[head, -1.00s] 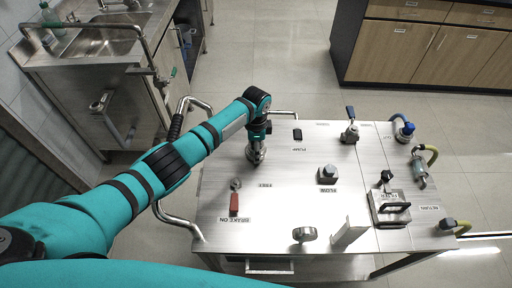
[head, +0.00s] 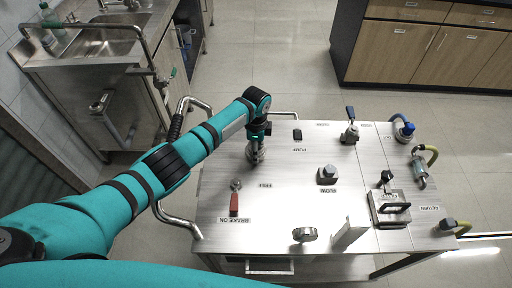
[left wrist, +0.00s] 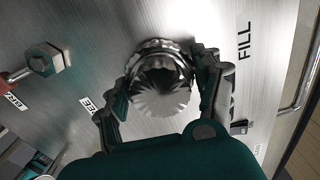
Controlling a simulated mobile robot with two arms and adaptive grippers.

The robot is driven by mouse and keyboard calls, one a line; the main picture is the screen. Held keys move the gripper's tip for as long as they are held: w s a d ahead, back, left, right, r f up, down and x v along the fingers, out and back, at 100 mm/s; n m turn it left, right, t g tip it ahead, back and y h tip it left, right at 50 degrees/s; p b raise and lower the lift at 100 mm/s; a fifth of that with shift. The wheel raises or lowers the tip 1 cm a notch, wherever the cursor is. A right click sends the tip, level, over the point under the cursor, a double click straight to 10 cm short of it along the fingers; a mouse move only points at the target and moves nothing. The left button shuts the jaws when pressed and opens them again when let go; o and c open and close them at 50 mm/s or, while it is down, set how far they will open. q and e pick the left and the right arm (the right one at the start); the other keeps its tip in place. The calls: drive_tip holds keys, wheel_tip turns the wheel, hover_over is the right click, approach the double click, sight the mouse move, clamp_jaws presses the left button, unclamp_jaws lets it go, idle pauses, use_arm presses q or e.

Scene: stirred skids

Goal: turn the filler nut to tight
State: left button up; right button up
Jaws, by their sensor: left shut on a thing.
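The filler nut (left wrist: 160,92) is a shiny, ribbed metal knob beside the FILL label in the left wrist view. In the head view its top is mostly hidden by my left gripper (head: 256,148) at the left part of the steel skid top (head: 290,205). My left gripper (left wrist: 166,72) has one finger on each side of the nut and is shut on it. The nut's tightness cannot be read from the pictures. My right gripper is not in view.
A red brake handle (head: 234,204) lies nearby, with its bolt head (left wrist: 48,60) in the left wrist view. A FLOW knob (head: 327,174), a round gauge (head: 305,234), an upright plate (head: 349,235) and a black-handled block (head: 390,209) stand to the right.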

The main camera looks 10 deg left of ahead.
use_arm(q)
drive_tip(key=o, duration=1.2)
wheel_tip(320, 180, up, 12)
